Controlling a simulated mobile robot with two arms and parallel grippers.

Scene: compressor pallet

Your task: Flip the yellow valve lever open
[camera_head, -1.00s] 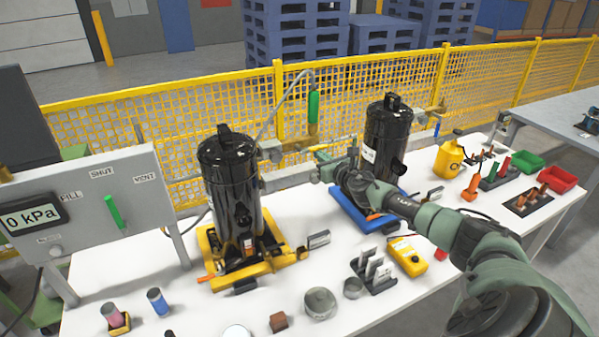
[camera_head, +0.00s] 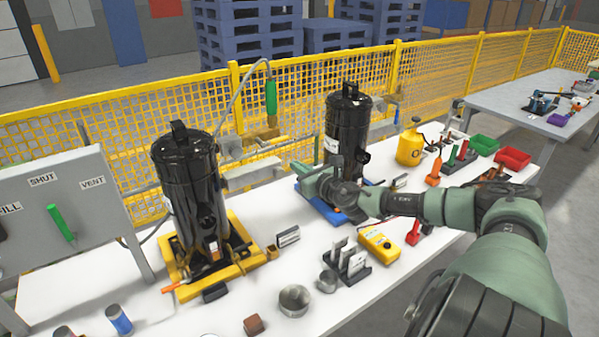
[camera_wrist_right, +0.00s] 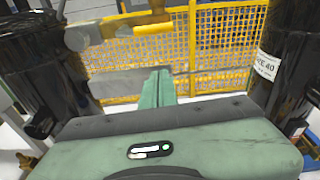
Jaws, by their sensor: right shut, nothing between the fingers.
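A yellow lever-like bar (camera_wrist_right: 130,22) on a grey valve body (camera_wrist_right: 84,38) lies across the upper left of the right wrist view. In the head view a brass-yellow valve part (camera_head: 263,134) shows below the green hose grip (camera_head: 271,98); I cannot tell its lever clearly there. My right gripper (camera_head: 300,170) is shut and empty, in front of the pipework between the two black compressors. In the wrist view its green fingers (camera_wrist_right: 158,86) are closed together, below and right of the yellow bar, apart from it in the picture. My left gripper is not in view.
The left compressor (camera_head: 190,185) stands in a yellow frame; the right one (camera_head: 347,125) stands on a blue base, close to my right arm. A yellow mesh fence (camera_head: 110,120) runs behind. Small parts and a yellow meter (camera_head: 380,244) occupy the white table (camera_head: 75,285).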

